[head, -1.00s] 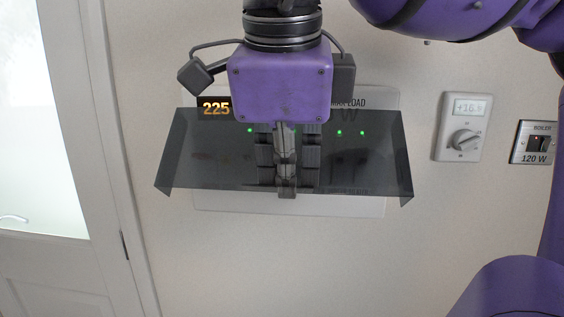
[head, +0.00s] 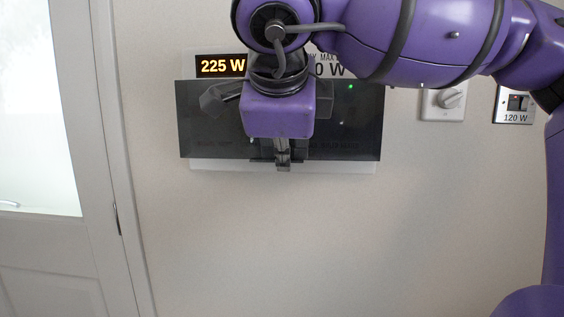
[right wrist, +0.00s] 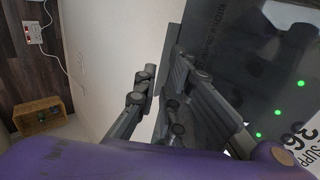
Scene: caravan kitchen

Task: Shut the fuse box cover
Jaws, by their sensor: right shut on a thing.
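The fuse box cover (head: 350,125) is a dark, see-through panel on the wall. It hangs nearly flat over the front of the pale fuse box (head: 340,166), whose lower edge shows below it. I cannot tell whether a small gap is left. My right gripper (head: 283,160) is shut on the cover's lower edge, near its middle. The right wrist view shows the fingers (right wrist: 155,88) at the edge of the dark cover (right wrist: 225,40), with green lights behind it. My left gripper is not in view.
A display reading 225 W (head: 221,66) sits above the cover. A thermostat dial (head: 452,97) and a boiler switch (head: 516,103) are on the wall to the right. A door (head: 60,240) stands at the left. The wall below is clear.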

